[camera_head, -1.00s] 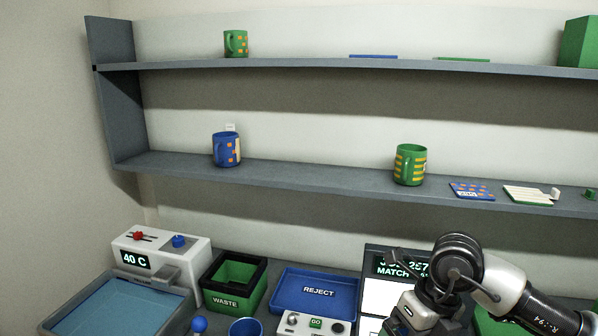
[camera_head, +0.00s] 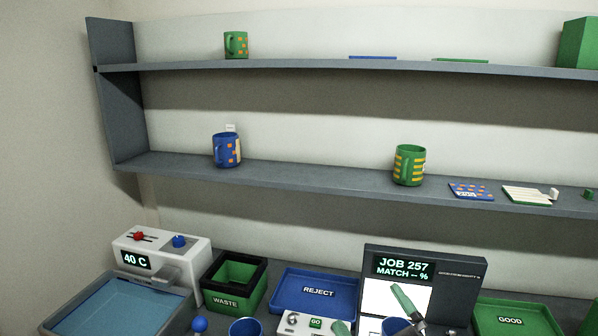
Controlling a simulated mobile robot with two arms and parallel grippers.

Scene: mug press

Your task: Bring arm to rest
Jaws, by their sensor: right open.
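My right gripper (camera_head: 372,312) is at the bottom edge, right of centre. Its two green-padded fingers are spread apart with nothing seen held between them. One finger is in front of the lower part of the JOB 257 display (camera_head: 404,266), the other beside the white GO panel (camera_head: 294,323). The rest of my right arm is mostly below the picture. My left gripper is not in view.
Mugs stand on the shelves: green-orange (camera_head: 236,45) above, blue-orange (camera_head: 226,150) and green-yellow (camera_head: 409,166) below. Below are the 40 C bath (camera_head: 128,308), WASTE bin (camera_head: 226,304), REJECT tray (camera_head: 318,291), GOOD tray (camera_head: 511,320) and blue round objects (camera_head: 245,327).

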